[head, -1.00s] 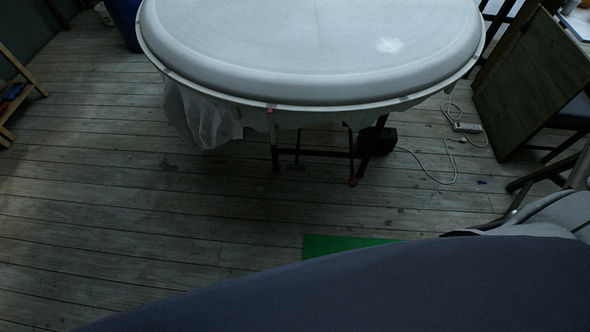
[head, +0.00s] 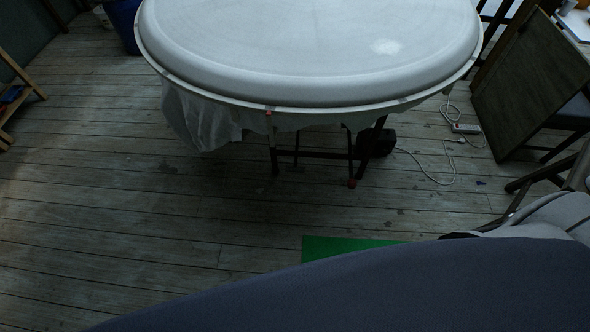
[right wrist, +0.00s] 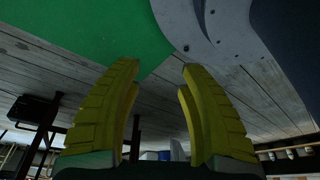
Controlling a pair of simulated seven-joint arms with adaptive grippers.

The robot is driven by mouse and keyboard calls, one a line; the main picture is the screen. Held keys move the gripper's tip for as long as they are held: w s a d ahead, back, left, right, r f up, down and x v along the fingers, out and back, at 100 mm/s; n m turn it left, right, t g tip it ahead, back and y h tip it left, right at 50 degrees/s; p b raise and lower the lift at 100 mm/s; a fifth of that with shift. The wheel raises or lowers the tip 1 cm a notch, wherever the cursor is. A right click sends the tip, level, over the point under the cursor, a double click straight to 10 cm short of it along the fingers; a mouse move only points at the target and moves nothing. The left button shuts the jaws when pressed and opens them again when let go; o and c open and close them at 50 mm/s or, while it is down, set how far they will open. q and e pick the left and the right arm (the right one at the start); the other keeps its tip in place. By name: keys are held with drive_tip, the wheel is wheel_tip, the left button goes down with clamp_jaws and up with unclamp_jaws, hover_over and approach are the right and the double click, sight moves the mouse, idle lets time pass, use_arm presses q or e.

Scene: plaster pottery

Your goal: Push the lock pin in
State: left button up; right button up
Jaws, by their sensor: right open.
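A large round white plaster form (head: 300,45) lies on a stand in the head view. A small red part (head: 269,112) shows on its front rim; I cannot tell whether it is the lock pin. No lock pin can be clearly made out in either view. My right gripper (right wrist: 158,78) shows in the right wrist view with its two yellow fingers spread apart and nothing between them. It does not show in the head view. My left gripper is in neither view.
The stand has dark legs (head: 351,150) and cloth (head: 200,120) hanging at its left. A green mat (head: 345,246) lies on the plank floor, also seen in the right wrist view (right wrist: 80,30). A white cable (head: 430,176) and dark board (head: 530,85) are at right.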

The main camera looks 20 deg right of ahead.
sight(295, 169)
drive_tip(key=w+a+r+m+t+y, duration=0.1)
drive_tip(key=w+a+r+m+t, duration=0.3)
drive_tip(key=w+r, duration=0.6)
drive_tip(key=w+a+r+m+t, duration=0.25)
drive_tip(key=w+r+m, duration=0.35)
drive_tip(key=w, duration=0.5)
drive_tip(key=w+d+r+m+t+h, duration=0.1)
drive_tip(key=w+r+m+t, duration=0.3)
drive_tip(key=r, duration=0.6)
drive_tip(key=w+d+r+m+t, duration=0.1)
drive_tip(key=w+r+m+t, duration=0.1)
drive_tip(key=w+r+m, duration=0.6)
drive_tip(key=shift+n, duration=0.7)
drive_tip(key=x, duration=1)
drive_tip(key=r+x, duration=0.1)
drive_tip(key=x, duration=0.4)
drive_tip(key=shift+w+d, duration=0.15)
drive_tip(key=shift+w, duration=0.05)
clamp_jaws()
